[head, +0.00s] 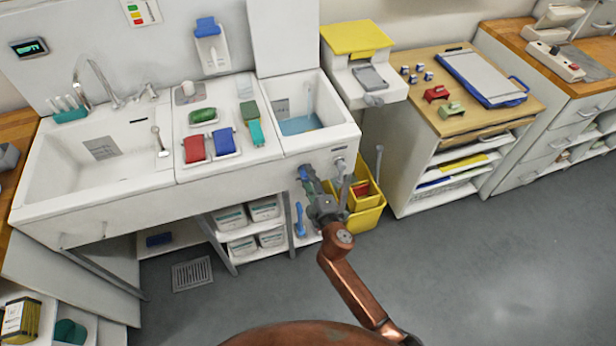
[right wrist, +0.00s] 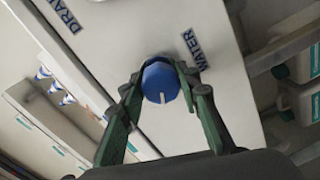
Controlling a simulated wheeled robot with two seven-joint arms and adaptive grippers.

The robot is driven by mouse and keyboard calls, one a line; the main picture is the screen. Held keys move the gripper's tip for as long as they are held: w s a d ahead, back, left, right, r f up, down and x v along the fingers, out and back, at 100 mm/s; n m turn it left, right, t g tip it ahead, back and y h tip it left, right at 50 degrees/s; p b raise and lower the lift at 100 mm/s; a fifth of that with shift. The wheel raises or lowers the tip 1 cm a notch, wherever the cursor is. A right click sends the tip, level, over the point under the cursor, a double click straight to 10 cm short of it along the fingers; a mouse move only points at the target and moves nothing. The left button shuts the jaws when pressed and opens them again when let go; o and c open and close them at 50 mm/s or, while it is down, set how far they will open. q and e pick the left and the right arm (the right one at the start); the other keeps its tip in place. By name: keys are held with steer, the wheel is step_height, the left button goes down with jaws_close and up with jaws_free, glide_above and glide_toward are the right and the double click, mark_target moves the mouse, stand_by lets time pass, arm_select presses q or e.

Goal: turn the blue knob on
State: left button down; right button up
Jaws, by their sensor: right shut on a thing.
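The blue knob (right wrist: 158,78) is on the white front panel of the sink unit, beside the label WATER (right wrist: 196,49). In the right wrist view its white pointer mark points down the picture, roughly toward my wrist. My right gripper (right wrist: 162,84) is shut on the knob, with one dark green finger on each side of it. In the head view my right gripper (head: 307,178) is at the front of the sink unit, below the small basin, and mostly hides the knob. My left gripper is not in view.
A second label, DRAIN (right wrist: 64,15), is on the same panel. A grey fitting (head: 340,165) sticks out right of my gripper. A yellow bin (head: 366,215) stands below it. White tubs (head: 265,211) are on shelves under the sink. The floor in front is clear.

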steer(key=o, duration=1.2)
steer(key=shift+c, duration=0.2)
steer(key=v, duration=1.2)
steer(key=shift+f, duration=0.1)
